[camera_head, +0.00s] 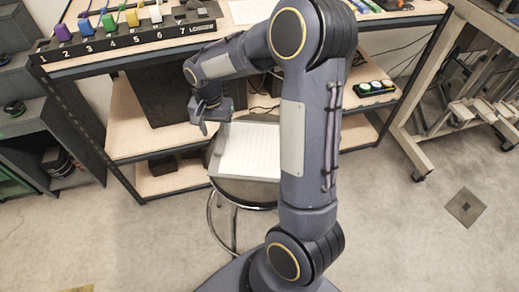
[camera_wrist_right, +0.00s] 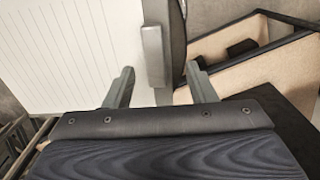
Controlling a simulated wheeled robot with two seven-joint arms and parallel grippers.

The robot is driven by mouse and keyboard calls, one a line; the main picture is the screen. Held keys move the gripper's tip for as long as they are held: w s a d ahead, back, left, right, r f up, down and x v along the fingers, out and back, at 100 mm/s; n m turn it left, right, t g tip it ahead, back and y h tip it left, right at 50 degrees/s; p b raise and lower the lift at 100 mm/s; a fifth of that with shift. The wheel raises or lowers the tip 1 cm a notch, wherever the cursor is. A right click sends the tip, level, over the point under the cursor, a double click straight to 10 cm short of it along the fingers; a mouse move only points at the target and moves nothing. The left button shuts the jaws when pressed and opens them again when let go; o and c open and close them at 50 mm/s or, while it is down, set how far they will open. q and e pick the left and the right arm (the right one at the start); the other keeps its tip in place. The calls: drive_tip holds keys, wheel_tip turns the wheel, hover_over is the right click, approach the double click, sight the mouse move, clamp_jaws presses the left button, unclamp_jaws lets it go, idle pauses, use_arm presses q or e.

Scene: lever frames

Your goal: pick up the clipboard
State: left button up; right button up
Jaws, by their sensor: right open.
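The clipboard (camera_head: 250,152) with white lined paper lies on a round stool, partly hidden behind my right arm. In the right wrist view its paper (camera_wrist_right: 65,55) fills the upper left, and a grey metal clip (camera_wrist_right: 153,45) sits at its edge. My right gripper (camera_head: 204,127) is at the clipboard's upper left corner in the head view. In the right wrist view the gripper (camera_wrist_right: 160,76) is open, with the clip edge seen between its fingers; I cannot tell whether they touch it. My left gripper is not in view.
The stool (camera_head: 237,190) stands before a workbench (camera_head: 130,60) with a lower shelf (camera_head: 130,135). A numbered lever strip (camera_head: 120,42) lies on the bench top. A small box with round buttons (camera_head: 375,88) is on the right shelf. Open floor (camera_head: 400,230) lies at the right.

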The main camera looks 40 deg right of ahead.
sight(221, 141)
drive_tip(key=f, duration=0.4)
drive_tip(key=shift+s+d, duration=0.15)
drive_tip(key=shift+d, duration=0.25)
drive_tip(key=shift+f+b, duration=0.3)
drive_tip(key=shift+f, duration=0.2)
clamp_jaws()
